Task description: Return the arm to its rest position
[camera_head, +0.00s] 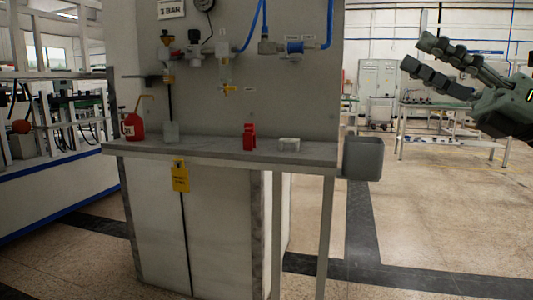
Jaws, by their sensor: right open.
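My right gripper (422,54) comes in from the right edge, high in the head view. Its dark green fingers are spread apart and nothing is between them. It hangs in free air to the right of the grey panel and its shelf (218,151), apart from both. Part of my right arm is cut off by the picture edge. My left gripper does not show.
On the shelf are a red oil can (132,126), a red block-like item (249,136) and a small pale block (289,145). A grey bin (363,158) hangs at its right end. Air fittings (194,50) are on the panel. Open floor lies right.

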